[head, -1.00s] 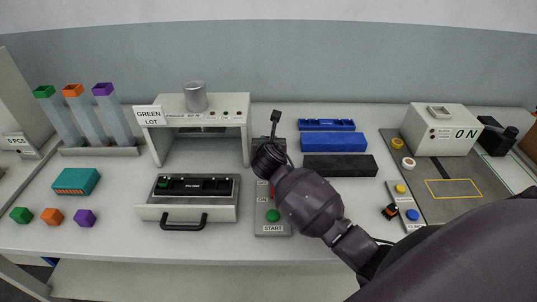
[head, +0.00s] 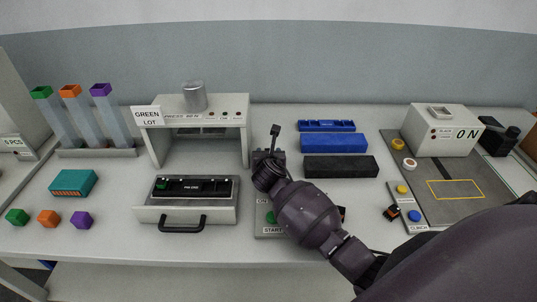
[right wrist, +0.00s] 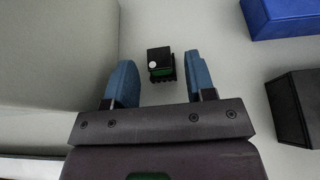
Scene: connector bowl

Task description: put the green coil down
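The fingers are spread wide, with clear space on both sides of the coil. My left gripper is in neither view.
A press-like frame (head: 200,107) stands left of my right arm, with a drawer (head: 187,217) pulled out in front. A blue block (head: 333,142) and a black block (head: 340,166) lie to the right. An orange-and-black piece (head: 392,213) lies near a panel.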

